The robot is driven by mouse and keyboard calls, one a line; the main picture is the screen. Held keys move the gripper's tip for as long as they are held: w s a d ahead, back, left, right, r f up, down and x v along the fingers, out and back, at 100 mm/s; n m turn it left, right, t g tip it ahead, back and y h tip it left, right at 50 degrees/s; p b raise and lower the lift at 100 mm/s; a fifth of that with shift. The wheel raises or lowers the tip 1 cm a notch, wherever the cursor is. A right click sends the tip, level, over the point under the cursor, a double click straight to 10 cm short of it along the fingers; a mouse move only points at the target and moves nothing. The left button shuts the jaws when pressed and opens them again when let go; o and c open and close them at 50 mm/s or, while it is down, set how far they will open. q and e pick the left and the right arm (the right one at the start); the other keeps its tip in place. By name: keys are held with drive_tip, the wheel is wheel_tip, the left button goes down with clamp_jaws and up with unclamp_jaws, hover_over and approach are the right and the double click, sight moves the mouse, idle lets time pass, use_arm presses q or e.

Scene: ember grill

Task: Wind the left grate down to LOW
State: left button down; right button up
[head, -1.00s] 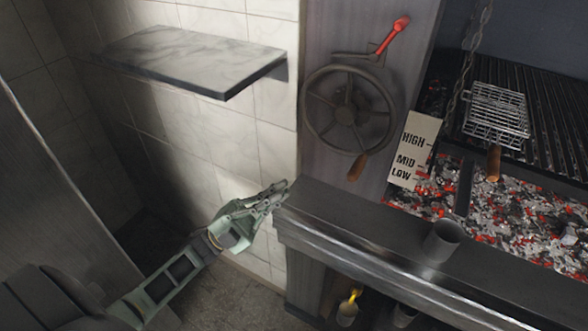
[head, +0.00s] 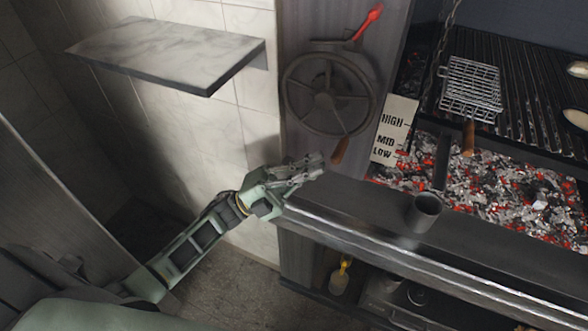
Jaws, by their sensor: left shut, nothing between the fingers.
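The spoked crank wheel (head: 326,97) is mounted on the grey panel left of the grill. Its wooden handle (head: 341,150) points down at the wheel's lower right. A red lever (head: 369,21) sticks up above the wheel. The height sign (head: 394,130) reads HIGH, MID and LOW from top to bottom. The grate (head: 520,90) lies at the back over the coals, with a chain at its left side. My left gripper (head: 318,166) is shut and empty, just below and left of the wooden handle, apparently apart from it. My right gripper is not in view.
A marble shelf (head: 165,55) juts from the tiled wall at upper left. The dark ledge (head: 365,200) runs along the grill front and carries a metal cup (head: 424,212). Glowing coals (head: 480,185) lie behind it. A wire basket (head: 471,88) rests on the grate.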

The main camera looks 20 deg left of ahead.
use_arm(q)
drive_tip(key=shift+w+d+r, duration=0.25)
drive_tip(key=shift+d, duration=0.1)
drive_tip(key=shift+d+n+t+b, duration=0.3)
drive_tip(key=shift+n+t+b, duration=0.1)
drive_tip(key=shift+t+b, duration=0.1)
drive_tip(key=shift+d+r+t, duration=0.1)
drive_tip(key=shift+t, duration=0.2)
